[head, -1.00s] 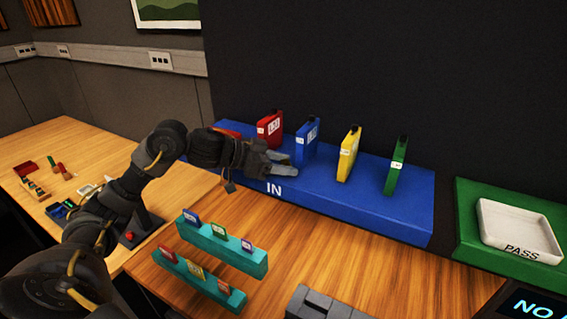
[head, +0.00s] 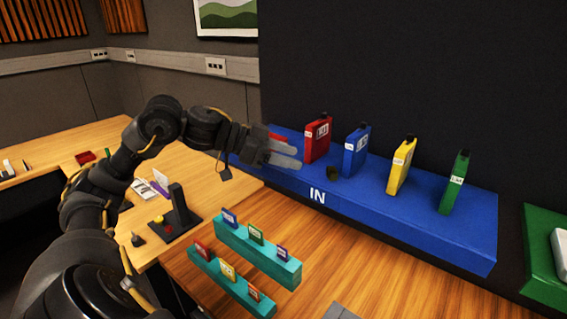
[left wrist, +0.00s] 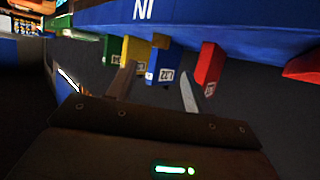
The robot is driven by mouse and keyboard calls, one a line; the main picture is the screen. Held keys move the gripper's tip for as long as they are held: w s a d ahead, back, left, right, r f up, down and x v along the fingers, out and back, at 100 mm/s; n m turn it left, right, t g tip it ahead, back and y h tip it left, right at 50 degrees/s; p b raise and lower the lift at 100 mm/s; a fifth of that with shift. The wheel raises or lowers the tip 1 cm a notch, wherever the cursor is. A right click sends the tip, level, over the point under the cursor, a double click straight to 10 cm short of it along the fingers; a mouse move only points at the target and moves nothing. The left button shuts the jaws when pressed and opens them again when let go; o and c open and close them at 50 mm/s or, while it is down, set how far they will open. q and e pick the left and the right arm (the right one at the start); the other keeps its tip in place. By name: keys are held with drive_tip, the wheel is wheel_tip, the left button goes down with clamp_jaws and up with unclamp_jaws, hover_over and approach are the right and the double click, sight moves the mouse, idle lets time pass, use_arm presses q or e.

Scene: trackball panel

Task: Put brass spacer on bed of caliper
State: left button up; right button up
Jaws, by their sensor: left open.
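A small dark brownish cylinder, seemingly the brass spacer (head: 333,174), lies on the blue IN platform (head: 405,218) in front of the red and blue upright blocks. In the left wrist view a small brown piece (left wrist: 160,41) near the blue block looks like the same spacer. My left gripper (head: 291,156) is open and empty, left of the spacer and apart from it. Its two fingers (left wrist: 158,86) show spread in the left wrist view. I cannot make out a caliper for certain; a grey block (head: 342,312) is cut off at the bottom edge. My right gripper is not in view.
Red (head: 317,138), blue (head: 356,150), yellow (head: 401,166) and green (head: 454,182) blocks stand on the platform. Teal racks (head: 258,252) with small tagged cards stand on the wooden table in front. A black stand (head: 178,215) is at left. A green platform (head: 541,262) is at right.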

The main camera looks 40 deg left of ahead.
sight(329, 170)
use_arm(q)
drive_tip(key=shift+o, duration=0.4)
drive_tip(key=shift+s+a+r, duration=0.25)
drive_tip(key=shift+s+a, duration=0.05)
drive_tip(key=shift+s, duration=0.05)
drive_tip(key=shift+o, duration=0.2)
drive_tip(key=shift+d+f+p, duration=0.2)
drive_tip(key=shift+d+p, duration=0.1)
drive_tip(key=shift+d, duration=0.05)
drive_tip(key=w+d+f+n+t+p, duration=0.1)
drive_tip(key=d+t+p, duration=0.1)
drive_tip(key=p, duration=0.1)
drive_tip(key=w+d+f+n+t+y+p, duration=0.1)
drive_tip(key=w+f+t+p, duration=0.1)
drive_tip(key=p, duration=0.1)
drive_tip(key=shift+w+d+f, duration=0.1)
drive_tip(key=shift+d+f, duration=0.1)
drive_tip(key=shift+d, duration=0.15)
drive_tip(key=p+x, duration=0.2)
drive_tip(key=x, duration=0.2)
drive_tip(key=shift+w+d+r+p, duration=0.1)
drive_tip(key=shift+w+d+p, duration=0.15)
drive_tip(key=shift+p, duration=0.1)
drive_tip(key=shift+w+d+f, duration=0.15)
drive_tip(key=shift+w+f, duration=0.05)
drive_tip(key=shift+w, duration=0.1)
drive_tip(key=shift+s, duration=0.1)
